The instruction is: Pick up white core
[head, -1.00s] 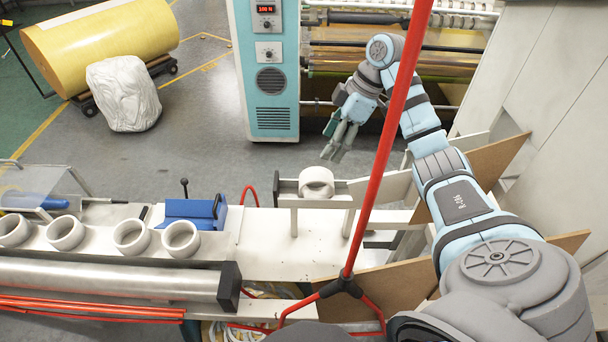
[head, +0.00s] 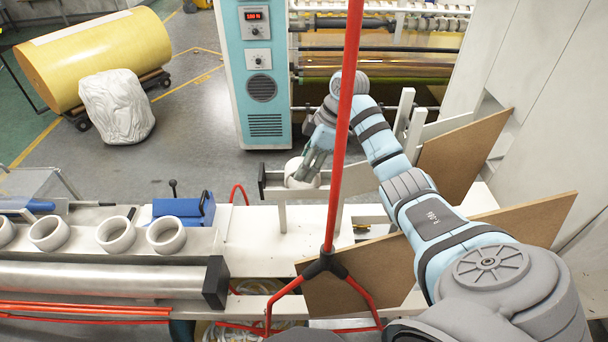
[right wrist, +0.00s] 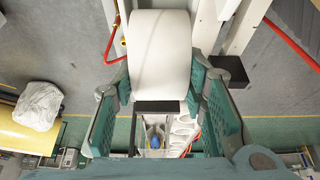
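A white core (head: 293,174) lies in the narrow rail holder (head: 350,181) at the middle of the white bench. My right gripper (head: 316,168) reaches down over it from behind, hiding part of it. In the right wrist view the core (right wrist: 160,55) fills the top middle. The fingers of my right gripper (right wrist: 160,85) stand on both sides of it, spread about as wide as the core. I cannot tell whether they touch it. Several other white cores, one of them here (head: 115,234), sit in a row at the left. My left gripper is not in view.
A red bar (head: 341,130) rises in front of my right arm. A blue block (head: 181,209) stands on the bench beside the row. A metal roller (head: 100,274) runs along the front. Brown boards (head: 462,155) lean at the right. A teal cabinet (head: 258,80) stands behind.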

